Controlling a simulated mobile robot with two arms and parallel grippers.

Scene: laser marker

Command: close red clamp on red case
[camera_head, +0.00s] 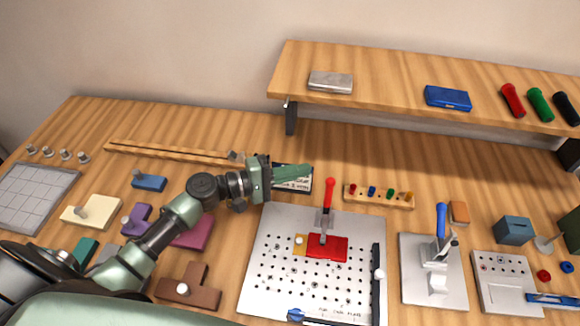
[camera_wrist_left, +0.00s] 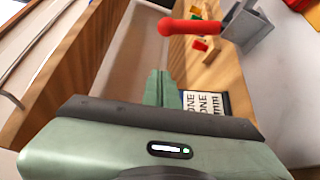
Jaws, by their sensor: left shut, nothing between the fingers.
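The red clamp (camera_head: 328,197) stands on the perforated metal plate (camera_head: 268,232), its red handle pointing up. The red case (camera_head: 327,248) lies on the plate in front of the clamp's base, beside a small orange piece. My left gripper (camera_head: 306,171) is shut and empty, a little left of and behind the clamp's handle in the head view. In the left wrist view the shut green fingers (camera_wrist_left: 160,88) are below and left of the clamp's red handle (camera_wrist_left: 190,26), apart from it. My right gripper is not in view.
A blue-handled clamp (camera_head: 440,222) stands on a second plate to the right. A peg strip (camera_head: 378,196) lies behind the perforated plate. A raised shelf (camera_head: 390,85) spans the back. Several fixture blocks lie at left.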

